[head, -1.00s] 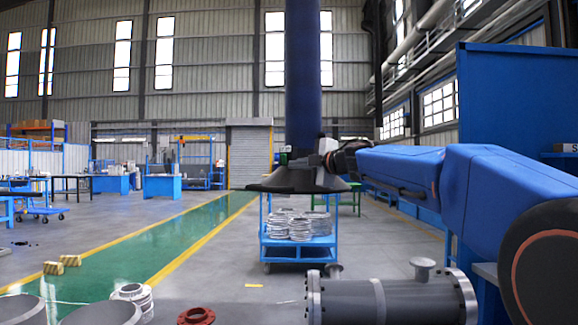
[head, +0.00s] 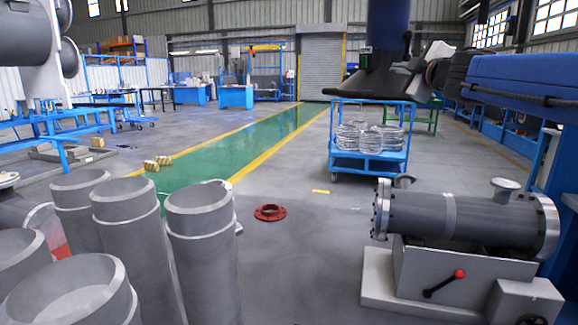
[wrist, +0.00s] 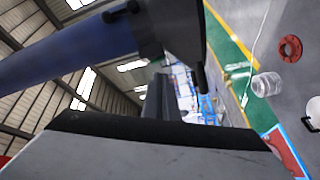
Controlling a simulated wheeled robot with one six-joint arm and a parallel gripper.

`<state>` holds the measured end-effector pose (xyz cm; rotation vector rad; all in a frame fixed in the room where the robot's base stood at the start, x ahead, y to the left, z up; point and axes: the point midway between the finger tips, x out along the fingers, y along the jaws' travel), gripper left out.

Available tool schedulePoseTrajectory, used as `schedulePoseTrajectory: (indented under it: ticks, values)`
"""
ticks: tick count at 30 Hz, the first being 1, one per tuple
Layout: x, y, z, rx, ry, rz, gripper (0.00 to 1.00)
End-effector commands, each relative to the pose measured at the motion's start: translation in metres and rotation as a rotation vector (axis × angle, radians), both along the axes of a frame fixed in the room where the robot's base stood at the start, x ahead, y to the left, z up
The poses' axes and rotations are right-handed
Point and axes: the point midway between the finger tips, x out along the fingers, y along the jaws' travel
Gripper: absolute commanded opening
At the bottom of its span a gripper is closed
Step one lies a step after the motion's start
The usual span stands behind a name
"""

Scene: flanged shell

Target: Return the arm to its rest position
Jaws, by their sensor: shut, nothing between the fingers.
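My blue arm (head: 525,75) reaches in from the right edge of the head view. In the wrist view my gripper (wrist: 159,98) shows as narrow dark fingers close together beyond a grey and black body. It is shut and empty, with nothing touching it. The wrist view is tilted, with roof and windows at left and floor at right.
Several grey pipes (head: 125,212) stand at front left. A grey flanged shell (head: 465,220) lies on a light stand at right. A red ring (head: 270,213) lies on the grey floor between them. A blue cart (head: 345,165) with metal rings stands behind. Open floor lies in the middle.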

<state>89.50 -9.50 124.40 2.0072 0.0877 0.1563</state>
Motion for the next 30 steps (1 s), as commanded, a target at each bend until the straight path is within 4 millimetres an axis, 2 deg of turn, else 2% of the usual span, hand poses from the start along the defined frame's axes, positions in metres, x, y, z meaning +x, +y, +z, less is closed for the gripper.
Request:
schedulePoseTrajectory:
  ticks: [1,5,9,14,19,24,27,30]
  values:
    - [-0.016,-0.008,-0.01,0.063,0.009,-0.054,0.0]
    - [-0.056,-0.035,-0.054,0.24,0.074,-0.211,0.0]
    - [-0.104,-0.057,-0.122,0.412,0.192,-0.365,0.0]
    - [-0.159,-0.064,-0.204,0.568,0.354,-0.497,0.0]
    - [-0.221,-0.056,-0.288,0.7,0.546,-0.6,0.0]
    - [-0.286,-0.035,-0.368,0.81,0.758,-0.672,0.0]
    - [-0.324,-0.018,-0.409,0.864,0.886,-0.7,0.0]
    - [-0.358,-0.001,-0.442,0.907,0.999,-0.716,0.0]
